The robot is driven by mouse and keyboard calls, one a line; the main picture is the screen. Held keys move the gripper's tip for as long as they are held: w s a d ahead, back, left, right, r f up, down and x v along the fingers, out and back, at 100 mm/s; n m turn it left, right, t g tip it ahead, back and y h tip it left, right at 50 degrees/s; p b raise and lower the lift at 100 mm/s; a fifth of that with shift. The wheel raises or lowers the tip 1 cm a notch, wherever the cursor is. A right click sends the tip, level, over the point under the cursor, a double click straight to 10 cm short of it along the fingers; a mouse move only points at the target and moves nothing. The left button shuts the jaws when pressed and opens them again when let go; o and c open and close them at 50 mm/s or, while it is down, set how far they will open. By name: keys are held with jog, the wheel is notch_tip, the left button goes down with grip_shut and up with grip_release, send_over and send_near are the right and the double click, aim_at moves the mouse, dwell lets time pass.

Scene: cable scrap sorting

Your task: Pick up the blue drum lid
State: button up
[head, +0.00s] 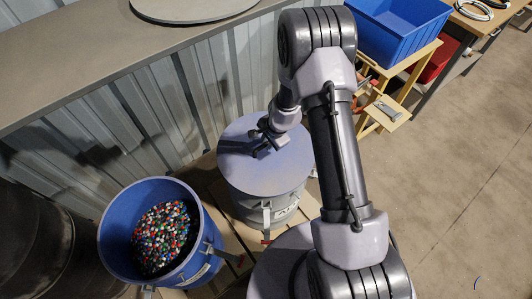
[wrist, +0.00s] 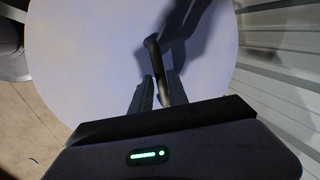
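The blue drum lid (head: 235,160) is a flat, pale blue-violet disc lying on a grey drum (head: 250,208) in the middle of the head view. In the wrist view the lid (wrist: 90,50) fills most of the picture, with a dark bar handle (wrist: 153,55) standing on it. My gripper (head: 262,138) is over the lid at its handle. In the wrist view my gripper (wrist: 160,80) has one finger on each side of the handle, with a narrow gap showing on the left side. The handle's near end is hidden behind the gripper body.
An open blue drum (head: 108,235) of coloured pellets (head: 160,235) stands at the lower left. A blue crate (head: 400,35) sits on a wooden stand at the upper right. Floor at right is clear.

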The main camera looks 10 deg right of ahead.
jog(key=shift+x, duration=1.2)
grip_shut()
jog(key=shift+r, duration=0.1)
